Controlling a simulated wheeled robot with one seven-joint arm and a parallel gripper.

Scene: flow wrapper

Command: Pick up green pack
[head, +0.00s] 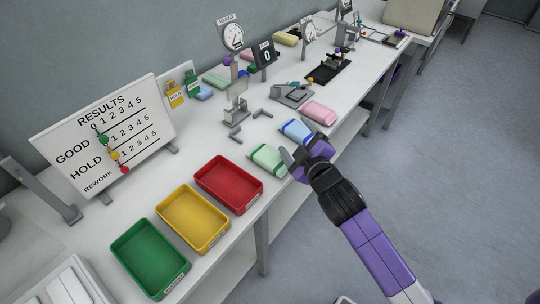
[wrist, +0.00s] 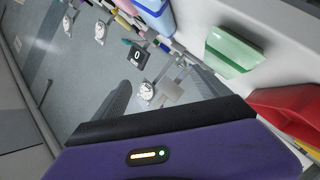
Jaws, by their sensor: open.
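The green pack (head: 268,158) is a pale green pouch lying on the white table near its front edge, just right of the red tray. It also shows at the upper right of the wrist view (wrist: 234,52). My gripper (head: 294,158) is open and empty, beside the green pack on its right. A gap between them is hard to judge in the head view. In the wrist view, the purple gripper body fills the bottom and the pack lies beyond it.
A blue pack (head: 296,131) lies just behind my gripper, and a pink pack (head: 318,112) lies farther back. Red (head: 243,208), yellow (head: 222,240) and green (head: 183,286) trays stand to the left. A results board (head: 130,150) stands at the back.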

